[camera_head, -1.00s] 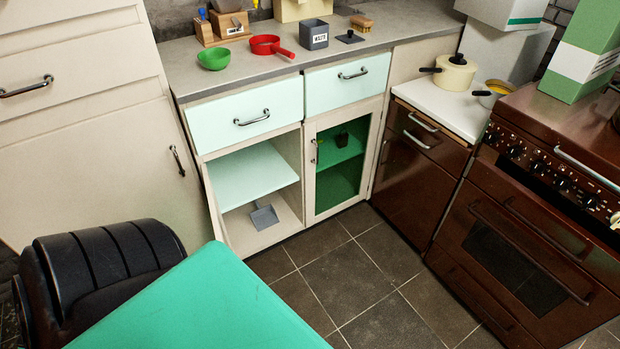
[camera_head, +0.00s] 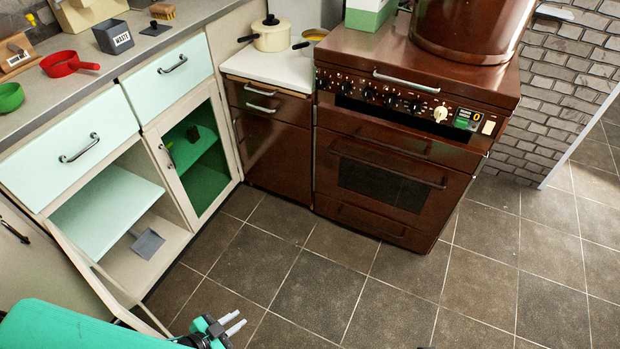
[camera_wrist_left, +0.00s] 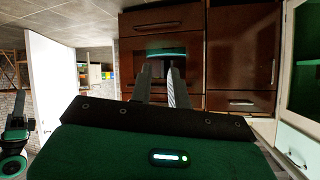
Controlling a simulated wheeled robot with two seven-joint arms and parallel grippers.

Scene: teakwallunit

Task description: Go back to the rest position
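My left gripper (camera_head: 235,322) shows at the bottom left of the head view, at the end of my teal arm. Its two pale fingers are apart with nothing between them. In the left wrist view the fingers (camera_wrist_left: 161,88) also stand apart and empty, pointing toward brown fronts. The gripper is over the tiled floor, in front of the open lower cabinet. My right gripper cannot be made out in the head view. A black and teal part, likely of my own body, shows at the left edge of the left wrist view.
The open cabinet (camera_head: 107,212) holds a grey dustpan (camera_head: 147,243). Its open door (camera_head: 97,283) is close to my left arm. The brown stove (camera_head: 400,130) stands beyond. The tiled floor (camera_head: 390,300) in the middle and right is clear.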

